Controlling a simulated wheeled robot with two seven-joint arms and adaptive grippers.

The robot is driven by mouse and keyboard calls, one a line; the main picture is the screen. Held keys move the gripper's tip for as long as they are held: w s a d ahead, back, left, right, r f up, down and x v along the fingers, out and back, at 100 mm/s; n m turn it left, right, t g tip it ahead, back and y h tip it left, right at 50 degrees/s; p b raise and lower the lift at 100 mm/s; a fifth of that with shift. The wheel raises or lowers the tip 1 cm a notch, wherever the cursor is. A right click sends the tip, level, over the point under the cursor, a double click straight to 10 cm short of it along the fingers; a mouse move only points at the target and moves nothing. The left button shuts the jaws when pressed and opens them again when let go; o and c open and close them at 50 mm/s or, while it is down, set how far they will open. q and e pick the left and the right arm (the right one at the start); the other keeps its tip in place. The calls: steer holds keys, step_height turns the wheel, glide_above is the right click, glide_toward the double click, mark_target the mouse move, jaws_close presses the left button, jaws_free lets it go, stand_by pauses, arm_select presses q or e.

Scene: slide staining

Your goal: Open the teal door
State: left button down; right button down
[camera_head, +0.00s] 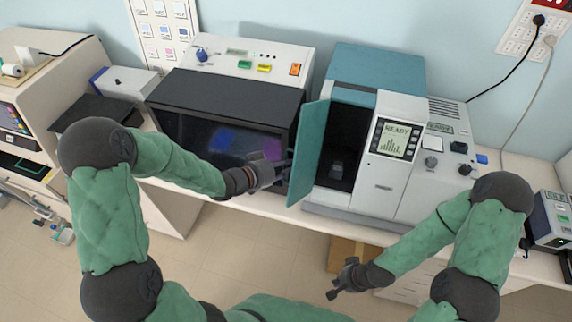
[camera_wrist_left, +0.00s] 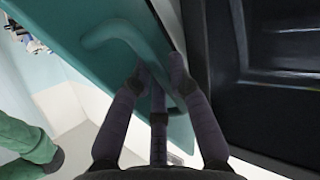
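The teal door (camera_head: 309,152) stands swung out from the front of the white and teal machine (camera_head: 405,185), and the dark chamber (camera_head: 347,135) behind it shows. In the left wrist view the door (camera_wrist_left: 75,15) carries a curved teal handle (camera_wrist_left: 124,30). My left gripper (camera_head: 279,170) is at the door's left face. In its wrist view the fingertips (camera_wrist_left: 158,68) sit close on either side of the handle and appear closed on it. My right gripper (camera_head: 338,281) is empty, with fingers apart, below the machine in front of the bench.
A dark-windowed cabinet (camera_head: 228,98) stands left of the door, close to my left gripper. A small dark object (camera_head: 337,170) is inside the chamber. A display reading READY (camera_head: 396,140) is on the machine's front. Open floor lies before the bench.

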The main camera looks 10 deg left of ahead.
arm_select(q)
steer(key=shift+s+d+r, duration=0.2)
steer(key=shift+s+d, duration=0.1)
steer(key=shift+d, duration=0.35)
steer(key=shift+s+d+r, duration=0.15)
steer(key=shift+s+d, duration=0.15)
steer(key=shift+d, duration=0.3)
steer(key=c, duration=1.2)
jaws_free()
steer(key=shift+a, duration=0.1)
steer(key=shift+o, duration=0.2)
steer(key=v, duration=1.2)
